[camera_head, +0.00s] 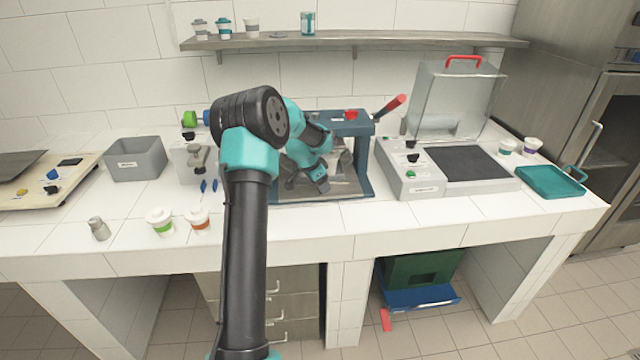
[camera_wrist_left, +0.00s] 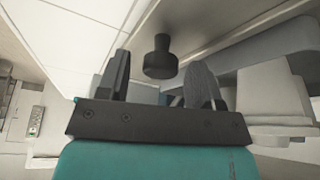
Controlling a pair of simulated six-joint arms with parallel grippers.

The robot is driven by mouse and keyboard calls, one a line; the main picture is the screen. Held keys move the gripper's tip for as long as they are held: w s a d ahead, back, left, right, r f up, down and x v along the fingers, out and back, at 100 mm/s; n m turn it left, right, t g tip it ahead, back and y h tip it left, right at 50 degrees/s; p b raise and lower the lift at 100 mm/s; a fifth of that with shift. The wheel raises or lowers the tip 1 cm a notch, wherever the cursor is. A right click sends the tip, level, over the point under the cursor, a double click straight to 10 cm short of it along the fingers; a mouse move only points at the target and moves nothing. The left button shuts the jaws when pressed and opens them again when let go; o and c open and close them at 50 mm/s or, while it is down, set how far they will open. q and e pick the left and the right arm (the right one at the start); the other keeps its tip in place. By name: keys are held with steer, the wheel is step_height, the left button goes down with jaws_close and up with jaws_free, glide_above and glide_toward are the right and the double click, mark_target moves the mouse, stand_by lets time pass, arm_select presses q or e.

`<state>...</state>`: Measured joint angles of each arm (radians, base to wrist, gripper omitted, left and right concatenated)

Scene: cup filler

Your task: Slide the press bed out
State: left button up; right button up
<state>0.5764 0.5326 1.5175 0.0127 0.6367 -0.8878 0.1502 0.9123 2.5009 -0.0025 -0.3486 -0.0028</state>
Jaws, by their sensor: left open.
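The press is a dark blue frame (camera_head: 363,165) with a red-handled lever (camera_head: 390,107), at the back middle of the counter in the head view. Its bed looks like a grey metal plate (camera_head: 347,187) low in the frame, partly hidden by my arm. My left gripper (camera_head: 314,182) is at the front of the press, over the bed area. In the left wrist view a round black knob (camera_wrist_left: 160,58) shows between the open fingers of my left gripper (camera_wrist_left: 158,88). I cannot tell whether the fingers touch it. My right gripper is out of view.
A grey bin (camera_head: 136,160) and a small machine with a steel holder (camera_head: 197,158) stand left of the press. White cups (camera_head: 160,221) stand near the front edge. A machine with a raised clear lid (camera_head: 455,95) stands to the right. The counter front (camera_head: 400,222) is clear.

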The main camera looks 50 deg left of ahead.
arm_select(q)
steer(key=shift+f, duration=0.1)
steer(key=shift+c, duration=0.4)
jaws_close()
